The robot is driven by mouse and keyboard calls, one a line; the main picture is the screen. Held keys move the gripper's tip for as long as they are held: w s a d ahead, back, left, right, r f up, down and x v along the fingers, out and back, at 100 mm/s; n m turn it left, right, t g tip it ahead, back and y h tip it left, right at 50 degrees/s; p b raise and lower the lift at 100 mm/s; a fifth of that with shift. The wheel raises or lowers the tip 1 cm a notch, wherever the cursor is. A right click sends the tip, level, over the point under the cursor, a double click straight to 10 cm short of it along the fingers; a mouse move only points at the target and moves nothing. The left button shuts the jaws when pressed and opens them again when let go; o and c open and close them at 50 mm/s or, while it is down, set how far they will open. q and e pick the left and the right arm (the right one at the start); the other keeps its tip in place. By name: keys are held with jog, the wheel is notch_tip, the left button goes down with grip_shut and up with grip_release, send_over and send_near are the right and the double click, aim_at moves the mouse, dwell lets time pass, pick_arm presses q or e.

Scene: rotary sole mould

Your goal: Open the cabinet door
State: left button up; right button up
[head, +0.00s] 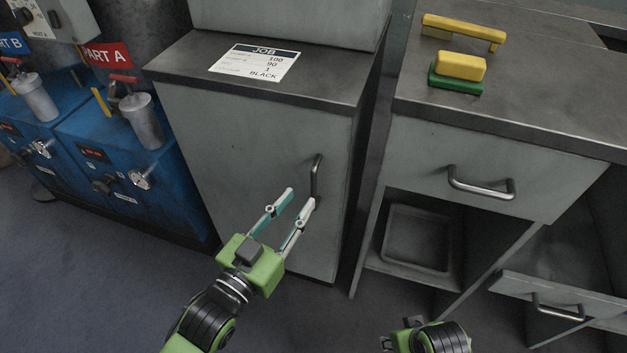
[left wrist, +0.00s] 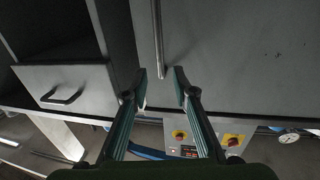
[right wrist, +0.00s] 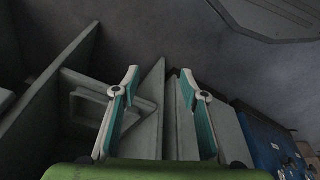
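The grey cabinet door (head: 250,150) is shut, under a dark top. Its vertical bar handle (head: 316,176) sits near the door's right edge. My left gripper (head: 300,198) is open and empty, its fingertips near the lower end of the handle. In the left wrist view the handle (left wrist: 159,40) lies just beyond the gap between the open fingertips (left wrist: 160,73); I see no grip on it. My right gripper (right wrist: 162,75) is open and empty in the right wrist view. Only a part of it shows at the bottom of the head view.
A second cabinet with a closed drawer (head: 485,165), an open shelf holding a tray (head: 415,238) and a pulled-out lower drawer (head: 560,300) stands to the right. A yellow-green block (head: 458,72) and a yellow tool (head: 463,30) lie on top. Blue machines (head: 125,165) stand left.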

aim_at(312, 183)
pick_arm(q)
jog(key=x, duration=0.7)
jog(key=shift+w+d+f+b, duration=0.1)
jog(key=shift+w+d+b, duration=0.05)
jog(key=shift+w+b, duration=0.2)
pick_arm(e)
notch_tip(312, 183, up, 3)
jog(key=shift+d+r, duration=0.1)
jog(key=shift+r, duration=0.1)
pick_arm(q)
jog(key=shift+c, duration=0.4)
grip_shut()
